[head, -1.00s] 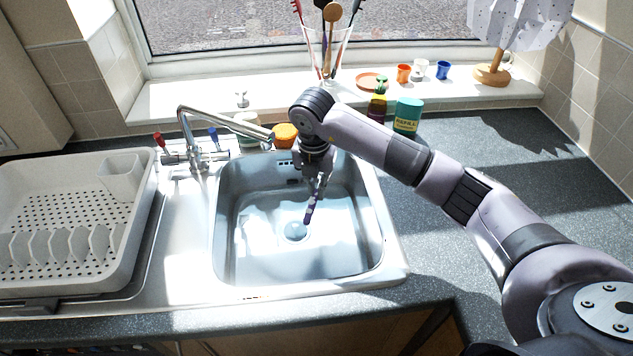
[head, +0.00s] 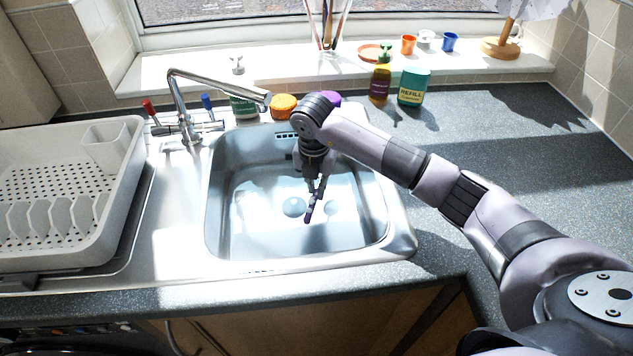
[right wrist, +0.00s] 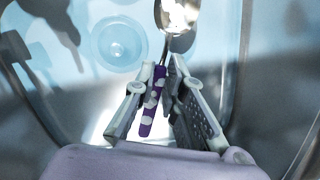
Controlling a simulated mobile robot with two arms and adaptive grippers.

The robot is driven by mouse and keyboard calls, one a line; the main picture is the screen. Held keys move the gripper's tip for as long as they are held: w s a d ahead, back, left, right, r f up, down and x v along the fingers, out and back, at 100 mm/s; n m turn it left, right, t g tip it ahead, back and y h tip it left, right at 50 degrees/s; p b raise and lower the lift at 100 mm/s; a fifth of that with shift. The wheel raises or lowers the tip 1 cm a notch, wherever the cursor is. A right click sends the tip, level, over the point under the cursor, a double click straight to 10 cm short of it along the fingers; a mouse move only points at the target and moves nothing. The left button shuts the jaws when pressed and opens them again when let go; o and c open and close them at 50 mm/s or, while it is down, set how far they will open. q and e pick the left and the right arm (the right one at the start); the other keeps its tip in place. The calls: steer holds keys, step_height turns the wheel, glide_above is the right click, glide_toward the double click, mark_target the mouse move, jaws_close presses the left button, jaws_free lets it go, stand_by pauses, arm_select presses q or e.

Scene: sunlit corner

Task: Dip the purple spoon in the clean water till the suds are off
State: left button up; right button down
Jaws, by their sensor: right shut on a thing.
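The spoon has a purple handle (head: 309,212) with pale white patches, and a shiny metal bowl (right wrist: 178,14) with a white patch on it in the right wrist view. I cannot tell whether the patches are suds or pattern. My right gripper (head: 316,187) is shut on the spoon's handle, which also shows between the fingers in the right wrist view (right wrist: 150,105). It holds the spoon inside the steel sink basin (head: 225,165), near the round drain (head: 293,207). Clear bluish water seems to lie in the basin; whether the spoon touches it is unclear. My left gripper is out of view.
A tap (head: 215,85) reaches over the basin's back left. A pale dish rack (head: 60,200) stands left. An orange-lidded jar (head: 284,105), a dark bottle (head: 380,84) and a teal refill container (head: 413,87) stand behind. The right counter (head: 480,120) is mostly clear.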

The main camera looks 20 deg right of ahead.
steer(key=shift+f+b, duration=2.5)
steer(key=shift+f, duration=1.45)
steer(key=shift+r+p, duration=3.6)
steer(key=shift+r, duration=1.4)
step_height(320, 180, up, 10)
steer(key=p, duration=0.6)
glide_above(317, 213)
steer(key=shift+s+a, duration=0.15)
steer(key=shift+s, duration=0.05)
